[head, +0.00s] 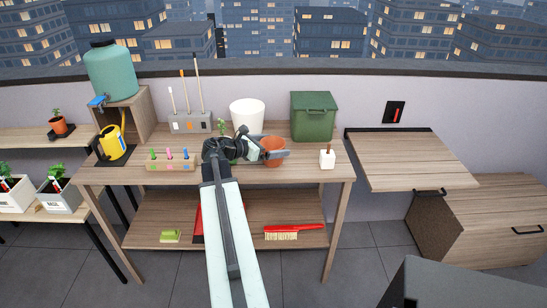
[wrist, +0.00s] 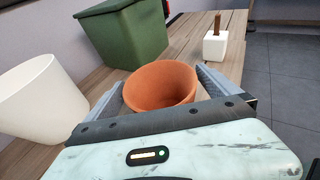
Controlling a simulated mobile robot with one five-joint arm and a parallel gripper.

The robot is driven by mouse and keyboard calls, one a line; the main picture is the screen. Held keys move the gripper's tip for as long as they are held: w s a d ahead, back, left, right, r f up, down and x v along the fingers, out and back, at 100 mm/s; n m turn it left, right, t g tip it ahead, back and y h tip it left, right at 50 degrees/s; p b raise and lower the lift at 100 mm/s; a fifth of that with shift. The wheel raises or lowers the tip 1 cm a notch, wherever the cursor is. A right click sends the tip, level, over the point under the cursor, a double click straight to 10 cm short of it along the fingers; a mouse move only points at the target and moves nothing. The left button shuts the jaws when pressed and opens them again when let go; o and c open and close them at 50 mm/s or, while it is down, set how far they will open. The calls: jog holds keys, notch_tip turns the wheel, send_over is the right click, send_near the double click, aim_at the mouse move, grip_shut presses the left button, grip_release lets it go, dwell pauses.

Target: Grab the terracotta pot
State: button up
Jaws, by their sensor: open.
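The terracotta pot (head: 273,151) stands on the wooden workbench, to the right of my gripper's wrist in the head view. It is empty and orange-brown, and in the wrist view the pot (wrist: 160,86) sits between my two grey fingers with its open mouth showing. My gripper (head: 279,153) is open, with one finger on either side of the pot. In the wrist view my gripper (wrist: 162,88) hides the pot's lower near side. I cannot tell whether the fingers touch it.
A white pot (wrist: 38,100) stands close on the left and a green lidded bin (head: 314,116) behind. A small white block holder (head: 327,157) stands to the right. A tool rack (head: 190,122) and a colored peg block (head: 170,163) are on the left.

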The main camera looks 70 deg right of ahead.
jog(key=c, duration=1.5)
jog(key=shift+o, duration=0.2)
notch_tip(320, 180, up, 10)
jog(key=p, duration=1)
